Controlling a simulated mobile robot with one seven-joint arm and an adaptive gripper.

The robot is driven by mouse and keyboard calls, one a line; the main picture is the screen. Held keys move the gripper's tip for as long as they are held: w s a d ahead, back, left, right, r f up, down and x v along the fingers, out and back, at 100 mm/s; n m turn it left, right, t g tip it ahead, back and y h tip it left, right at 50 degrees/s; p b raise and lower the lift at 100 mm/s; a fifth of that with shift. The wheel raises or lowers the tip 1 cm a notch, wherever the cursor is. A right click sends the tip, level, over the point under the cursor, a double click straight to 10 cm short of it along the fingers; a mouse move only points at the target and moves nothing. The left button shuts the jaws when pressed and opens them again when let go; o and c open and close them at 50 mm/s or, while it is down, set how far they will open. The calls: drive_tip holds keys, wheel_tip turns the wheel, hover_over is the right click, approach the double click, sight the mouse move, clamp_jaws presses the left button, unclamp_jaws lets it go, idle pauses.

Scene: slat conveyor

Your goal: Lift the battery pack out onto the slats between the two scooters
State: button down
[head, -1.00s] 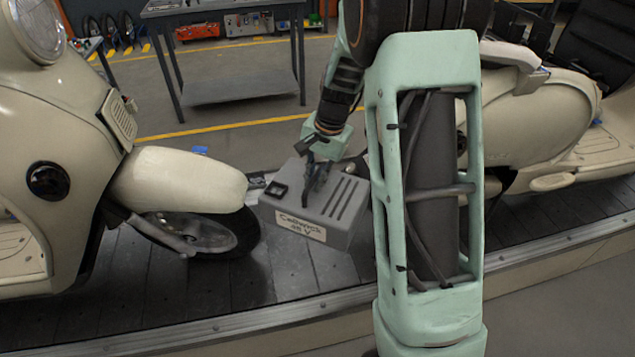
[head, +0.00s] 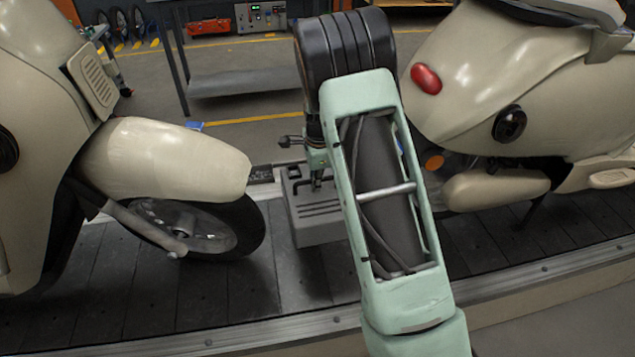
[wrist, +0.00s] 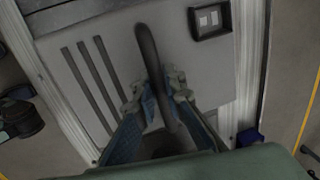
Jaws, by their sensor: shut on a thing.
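The grey battery pack (head: 318,232) is between the front wheel of the left scooter (head: 165,165) and the rear of the right scooter (head: 490,90). My gripper (head: 318,184) is shut on the pack's dark carry handle from above. The wrist view shows my two blue fingers (wrist: 157,100) on either side of the dark handle (wrist: 148,55), over the pack's slotted top (wrist: 185,75). My arm hides the pack's right part in the head view. I cannot tell whether its underside touches the slats.
Dark slats (head: 100,265) run under both scooters, with a metal rail (head: 250,332) along the near edge. The left scooter's front wheel (head: 210,225) stands close beside the pack. A grey workbench (head: 245,82) stands behind the conveyor.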

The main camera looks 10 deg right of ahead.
drive_tip(key=shift+w+f+m, duration=0.3)
drive_tip(key=shift+w+f, duration=0.2)
drive_tip(key=shift+w, duration=0.1)
drive_tip(key=shift+f+b, duration=3.4)
drive_tip(key=shift+f, duration=1)
drive_tip(key=shift+f+b, duration=0.7)
drive_tip(key=shift+f, duration=0.6)
drive_tip(key=c, duration=1.9)
unclamp_jaws()
drive_tip(key=shift+s, duration=0.1)
drive_tip(key=shift+c, duration=0.2)
drive_tip(key=shift+s+f, duration=0.2)
drive_tip(key=shift+f, duration=0.05)
drive_tip(key=r, duration=0.4)
drive_tip(key=s+r, duration=0.1)
drive_tip(key=r, duration=0.3)
drive_tip(key=s+r, duration=0.1)
drive_tip(key=r, duration=0.3)
drive_tip(key=shift+r, duration=0.1)
